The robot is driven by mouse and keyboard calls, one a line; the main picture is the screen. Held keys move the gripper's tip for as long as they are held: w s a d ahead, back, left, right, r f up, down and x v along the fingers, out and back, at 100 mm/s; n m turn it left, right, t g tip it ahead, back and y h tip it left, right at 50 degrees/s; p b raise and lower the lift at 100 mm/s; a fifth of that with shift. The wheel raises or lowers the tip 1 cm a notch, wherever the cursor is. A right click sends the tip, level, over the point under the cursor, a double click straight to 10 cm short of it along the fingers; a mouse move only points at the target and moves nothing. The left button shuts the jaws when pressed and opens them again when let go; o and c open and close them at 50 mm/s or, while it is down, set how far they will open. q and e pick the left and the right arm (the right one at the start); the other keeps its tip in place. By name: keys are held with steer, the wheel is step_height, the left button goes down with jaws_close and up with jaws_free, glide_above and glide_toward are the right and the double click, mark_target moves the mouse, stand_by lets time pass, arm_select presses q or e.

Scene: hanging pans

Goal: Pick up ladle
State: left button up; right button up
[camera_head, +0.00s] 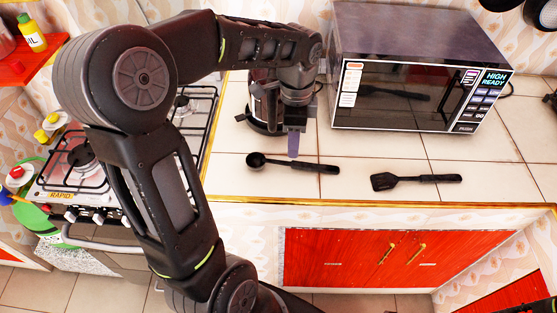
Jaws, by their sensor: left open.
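A black ladle (290,164) lies on the tiled counter near its front edge, with its round bowl at the left and its handle pointing right. My left gripper (293,145) is above and just behind the ladle, pointing down, and looks apart from it. It is open with nothing seen in it, though its fingers are small and partly hidden by the wrist. My right gripper is not in the picture.
A black spatula (415,181) lies to the right of the ladle. A microwave (415,75) stands behind on the counter. A dark kettle-like object (262,105) is beside my left wrist. A gas stove (80,165) is at the left. Red cabinet doors (345,258) are below the counter.

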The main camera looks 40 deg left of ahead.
mark_target(293, 163)
arm_select(q)
steer(key=shift+w+a+f, duration=0.1)
steer(key=shift+f, duration=1.25)
steer(key=shift+f, duration=0.1)
step_height(293, 163, down, 5)
steer(key=shift+p, duration=0.8)
jaws_close()
